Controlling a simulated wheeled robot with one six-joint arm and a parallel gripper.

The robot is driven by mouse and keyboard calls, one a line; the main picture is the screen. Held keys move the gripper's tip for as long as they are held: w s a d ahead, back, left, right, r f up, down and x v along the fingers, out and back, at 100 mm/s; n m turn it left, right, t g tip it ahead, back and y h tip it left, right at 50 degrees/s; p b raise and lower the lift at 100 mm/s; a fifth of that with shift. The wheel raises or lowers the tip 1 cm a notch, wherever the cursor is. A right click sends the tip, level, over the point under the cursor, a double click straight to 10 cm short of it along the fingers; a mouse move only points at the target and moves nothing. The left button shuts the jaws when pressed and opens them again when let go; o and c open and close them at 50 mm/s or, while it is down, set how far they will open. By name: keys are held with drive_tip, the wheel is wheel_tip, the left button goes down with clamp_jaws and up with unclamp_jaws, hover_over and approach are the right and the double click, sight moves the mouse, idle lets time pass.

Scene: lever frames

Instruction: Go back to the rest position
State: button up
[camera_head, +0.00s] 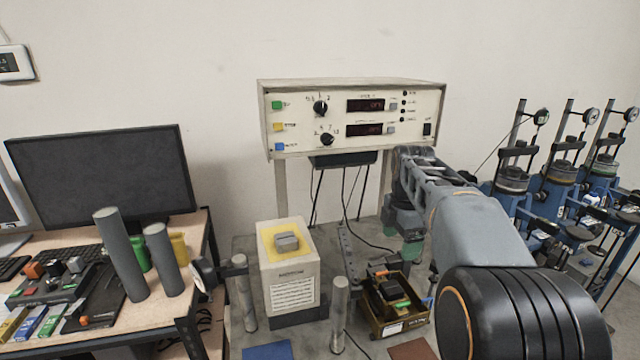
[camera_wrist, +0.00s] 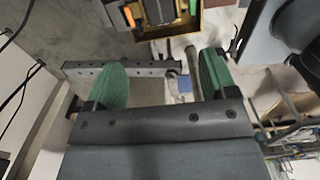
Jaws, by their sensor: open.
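My arm reaches in from the lower right of the head view toward the table behind the machine parts. My gripper (camera_head: 402,240) points down in front of the control box (camera_head: 352,120). In the wrist view my gripper (camera_wrist: 160,85) shows two green finger pads set well apart. It is open, with nothing held between the pads. A perforated metal bar (camera_wrist: 125,68) shows beyond the fingers; I cannot tell whether they touch it.
A bin of small parts (camera_head: 393,318) stands below my gripper. A white block with a yellow top (camera_head: 290,275) and upright metal posts (camera_head: 340,310) stand left of it. A monitor (camera_head: 105,180) is far left. Blue test stands (camera_head: 550,195) are at right.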

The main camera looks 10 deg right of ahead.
drive_tip(key=s+a+f+m+t, duration=0.2)
drive_tip(key=s+a+f+m, duration=0.2)
drive_tip(key=s+m, duration=0.4)
drive_tip(key=s+a+f+m+t, duration=0.2)
drive_tip(key=s+a+f+m, duration=0.3)
drive_tip(key=s+m, duration=0.3)
drive_tip(key=shift+a+f+m, duration=0.3)
drive_tip(key=shift+f+m, duration=0.05)
drive_tip(key=shift+m, duration=1.15)
